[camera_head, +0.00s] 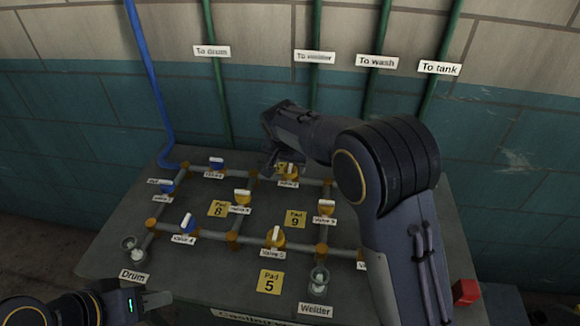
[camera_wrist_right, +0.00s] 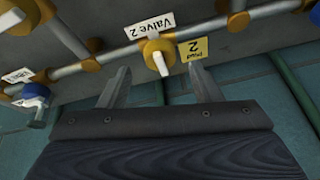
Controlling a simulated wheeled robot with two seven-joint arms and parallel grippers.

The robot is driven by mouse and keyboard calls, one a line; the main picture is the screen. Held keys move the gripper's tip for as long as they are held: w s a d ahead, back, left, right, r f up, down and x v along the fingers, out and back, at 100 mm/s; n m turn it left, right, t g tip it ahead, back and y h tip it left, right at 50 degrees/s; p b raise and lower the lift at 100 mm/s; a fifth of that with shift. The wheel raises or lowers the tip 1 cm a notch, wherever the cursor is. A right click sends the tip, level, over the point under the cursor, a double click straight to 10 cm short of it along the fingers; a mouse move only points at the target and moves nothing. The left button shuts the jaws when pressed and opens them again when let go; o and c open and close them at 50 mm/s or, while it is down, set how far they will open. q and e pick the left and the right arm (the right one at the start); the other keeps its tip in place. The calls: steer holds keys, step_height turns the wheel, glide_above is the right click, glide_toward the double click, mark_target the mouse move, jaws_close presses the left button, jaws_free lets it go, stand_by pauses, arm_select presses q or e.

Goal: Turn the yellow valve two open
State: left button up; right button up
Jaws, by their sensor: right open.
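The yellow valve two (camera_head: 291,173) sits on the upper pipe run of the grey panel, labelled "Valve 2". It also shows in the right wrist view (camera_wrist_right: 157,52), with a white handle pointing down toward the gap between my fingers. My right gripper (camera_wrist_right: 160,85) is open, its two fingers on either side of the handle's end, with nothing gripped. In the head view my right gripper (camera_head: 272,150) is above the valve and partly hides it. My left gripper (camera_head: 150,303) is at the lower left, apart from the valves; its jaws are not clear.
Other yellow valves (camera_head: 276,237) and blue valves (camera_head: 187,224) stand on the pipes around. Pad plates (camera_head: 295,218) lie between them. Drum (camera_head: 130,248) and welder (camera_head: 319,279) ports are at the front. A red block (camera_head: 466,293) is at the right. Green pipes (camera_head: 315,70) climb the back wall.

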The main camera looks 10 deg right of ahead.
mark_target(290, 168)
steer(key=shift+x, duration=1.85)
steer(key=c, duration=1)
